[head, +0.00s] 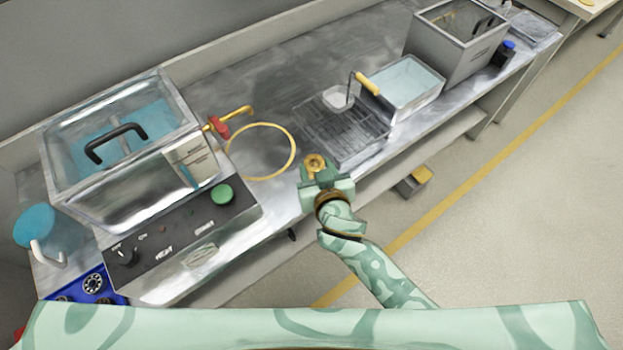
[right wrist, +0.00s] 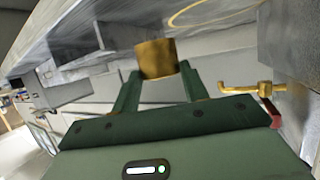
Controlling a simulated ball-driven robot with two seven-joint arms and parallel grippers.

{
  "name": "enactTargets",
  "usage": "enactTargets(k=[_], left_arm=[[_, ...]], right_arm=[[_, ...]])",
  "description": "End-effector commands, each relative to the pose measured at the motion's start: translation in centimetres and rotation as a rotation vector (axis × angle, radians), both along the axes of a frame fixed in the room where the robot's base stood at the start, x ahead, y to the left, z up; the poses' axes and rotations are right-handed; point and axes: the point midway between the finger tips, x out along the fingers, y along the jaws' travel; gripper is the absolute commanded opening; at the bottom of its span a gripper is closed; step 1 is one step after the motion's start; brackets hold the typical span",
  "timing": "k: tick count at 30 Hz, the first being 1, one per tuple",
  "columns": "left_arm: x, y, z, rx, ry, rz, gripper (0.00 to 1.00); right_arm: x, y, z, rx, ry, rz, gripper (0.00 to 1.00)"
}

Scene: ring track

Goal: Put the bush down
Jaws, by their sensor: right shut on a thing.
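The bush (head: 315,163) is a small brass-coloured ring-shaped part. In the right wrist view the bush (right wrist: 156,58) shows as a short brass cylinder between the two fingers. My right gripper (head: 316,172) is shut on it and holds it near the front edge of the metal bench (head: 272,204). Whether the bush touches the bench cannot be told. It also shows in the right wrist view, where the green fingers (right wrist: 158,82) grip the sides of the bush. My left gripper is not in view.
A yellow ring (head: 293,150) lies on the bench left of my right gripper, near a brass tap with a red part (head: 219,126). A wire rack (head: 345,140), a water tray (head: 405,85) and a lidded tank (head: 120,140) stand on the bench. A blue parts tray (head: 80,290) sits lower left.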

Motion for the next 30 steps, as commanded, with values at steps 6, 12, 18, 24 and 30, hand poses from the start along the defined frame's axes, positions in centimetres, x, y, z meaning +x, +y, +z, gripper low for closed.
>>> enactTargets(k=[6,12,18,24,30], left_arm=[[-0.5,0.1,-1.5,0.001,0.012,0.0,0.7],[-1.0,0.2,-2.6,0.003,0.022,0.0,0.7],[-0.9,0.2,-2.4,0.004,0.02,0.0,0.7],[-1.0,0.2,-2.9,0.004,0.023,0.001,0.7],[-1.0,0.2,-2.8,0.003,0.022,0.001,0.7]], right_arm=[[0.1,1.6,-2.0,0.001,-0.002,0.002,0.09],[0.1,1.4,-4.6,0.0,-0.002,0.001,0.09],[0.1,1.4,-4.4,0.002,-0.003,0.001,0.09],[0.1,1.4,-4.9,0.003,-0.001,-0.001,0.09],[0.1,1.3,-4.9,0.001,-0.001,0.0,0.66]])
